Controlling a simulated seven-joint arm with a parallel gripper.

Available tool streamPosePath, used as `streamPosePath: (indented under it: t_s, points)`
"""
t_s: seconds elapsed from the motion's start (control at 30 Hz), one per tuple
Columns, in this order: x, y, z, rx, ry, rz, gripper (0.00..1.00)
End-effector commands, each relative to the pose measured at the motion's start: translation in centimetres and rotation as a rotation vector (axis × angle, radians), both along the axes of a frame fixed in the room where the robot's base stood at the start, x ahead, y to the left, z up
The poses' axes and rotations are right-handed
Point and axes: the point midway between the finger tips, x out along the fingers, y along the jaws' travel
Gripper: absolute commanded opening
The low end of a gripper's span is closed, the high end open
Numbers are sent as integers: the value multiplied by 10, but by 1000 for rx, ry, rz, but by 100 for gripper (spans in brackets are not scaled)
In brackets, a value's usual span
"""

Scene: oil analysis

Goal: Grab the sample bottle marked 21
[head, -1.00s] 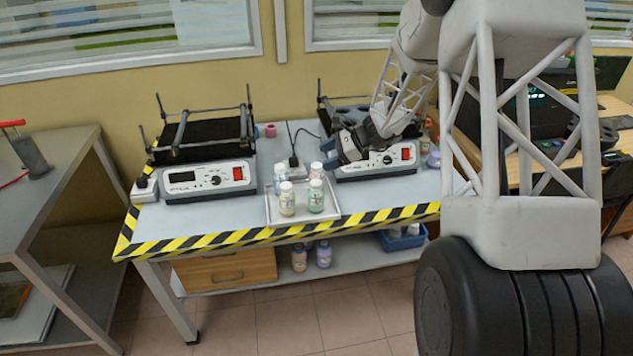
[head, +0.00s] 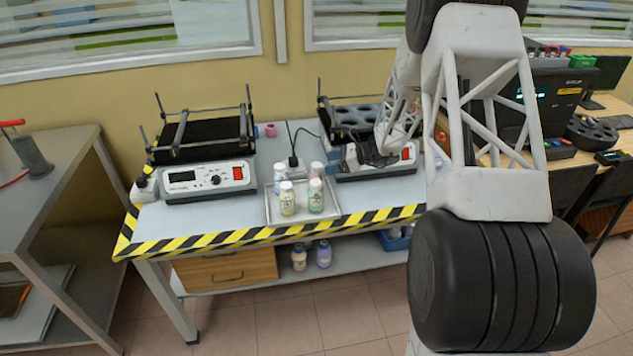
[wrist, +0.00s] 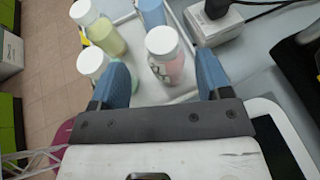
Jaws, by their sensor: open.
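Several white-capped sample bottles stand upright in a tray (head: 273,217) on the bench. In the head view the front pair is a yellow bottle (head: 287,203) and a green bottle (head: 316,200); a blue bottle (head: 280,174) and a pink bottle (head: 317,172) stand behind. My gripper (wrist: 162,64) is open, its blue fingers pointing toward the tray. In the wrist view the pink bottle (wrist: 172,72) appears between the fingertips; I cannot tell whether it is inside the jaws. The left finger partly covers the green bottle (wrist: 93,62). Label numbers are unreadable.
A shaker device (head: 205,175) stands left of the tray. Another shaker (head: 375,172) stands right, partly behind my arm. A power plug (wrist: 215,22) with a black cable lies close to the bottles. More bottles (head: 323,254) stand on the lower shelf.

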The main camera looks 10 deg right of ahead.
Motion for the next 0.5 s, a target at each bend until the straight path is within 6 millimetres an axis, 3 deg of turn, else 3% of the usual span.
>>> streamPosePath:
  t_s: [0.3, 0.5]
  points:
    - [7, 20, -10, -1, 1, 2, 71]
    - [7, 21, -10, -1, 1, 1, 71]
